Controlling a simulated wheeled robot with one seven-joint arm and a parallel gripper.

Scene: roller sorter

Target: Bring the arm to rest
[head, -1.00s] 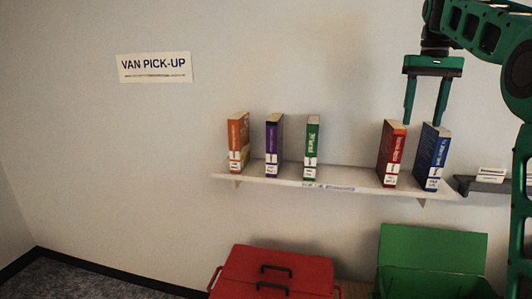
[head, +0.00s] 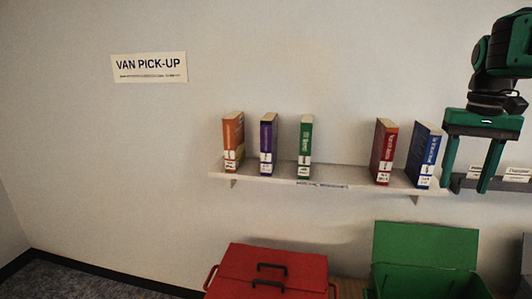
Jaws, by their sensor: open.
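My gripper (head: 465,188) is in the head view at the right, its two green fingers pointing down and apart. Nothing is between the fingers. It hangs in front of the right end of the wall shelf (head: 330,179), just right of the blue book (head: 424,157). I cannot tell whether the left finger touches the shelf or the book. My arm comes down from the upper right, and part of it is cut off by the picture edge.
An orange book (head: 233,140), a purple book (head: 268,145), a green book (head: 305,146) and a red book (head: 383,152) stand on the shelf. A dark shelf (head: 510,186) with labels is at right. Below are a closed red box (head: 290,262) and an open green box (head: 425,245).

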